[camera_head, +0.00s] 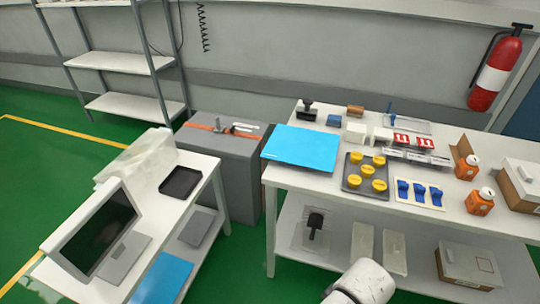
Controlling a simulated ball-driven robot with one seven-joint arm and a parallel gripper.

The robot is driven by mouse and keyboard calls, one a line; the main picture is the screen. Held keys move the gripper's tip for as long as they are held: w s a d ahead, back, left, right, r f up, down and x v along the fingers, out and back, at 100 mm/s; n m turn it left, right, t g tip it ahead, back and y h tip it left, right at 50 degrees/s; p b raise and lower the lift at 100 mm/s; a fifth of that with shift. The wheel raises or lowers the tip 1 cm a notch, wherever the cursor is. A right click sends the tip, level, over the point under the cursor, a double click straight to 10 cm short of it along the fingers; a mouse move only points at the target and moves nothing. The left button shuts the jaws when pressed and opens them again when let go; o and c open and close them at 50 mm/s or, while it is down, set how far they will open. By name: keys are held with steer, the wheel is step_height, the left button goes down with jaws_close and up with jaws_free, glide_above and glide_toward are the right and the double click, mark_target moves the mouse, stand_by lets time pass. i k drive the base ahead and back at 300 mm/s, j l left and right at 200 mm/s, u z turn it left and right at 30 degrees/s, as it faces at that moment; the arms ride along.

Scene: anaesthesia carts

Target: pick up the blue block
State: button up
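A small dark-blue block-like piece (333,120) lies at the back of the right table, beside a black-handled stamp-like object. Several blue pieces (418,191) stand on a white card near the front of the same table. I cannot tell for sure which of these is the blue block. A white rounded part of my arm shows at the bottom edge, in front of the right table. My gripper is not in view.
The right table (460,216) also bears a light-blue sheet (300,147), a dark tray (352,186) of yellow discs, orange bottles (480,202) and cartons. The left table holds a monitor (92,236) and an empty black tray (181,182). A grey cabinet (222,160) stands between the tables.

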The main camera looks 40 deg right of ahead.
mark_target(333, 120)
steer(key=u, duration=1.2)
steer(key=z, duration=2.15)
steer(key=l, duration=0.1)
steer(key=i+l+u, duration=0.15)
steer(key=l+u, duration=0.5)
steer(key=l, duration=0.2)
steer(key=i+l, duration=0.05)
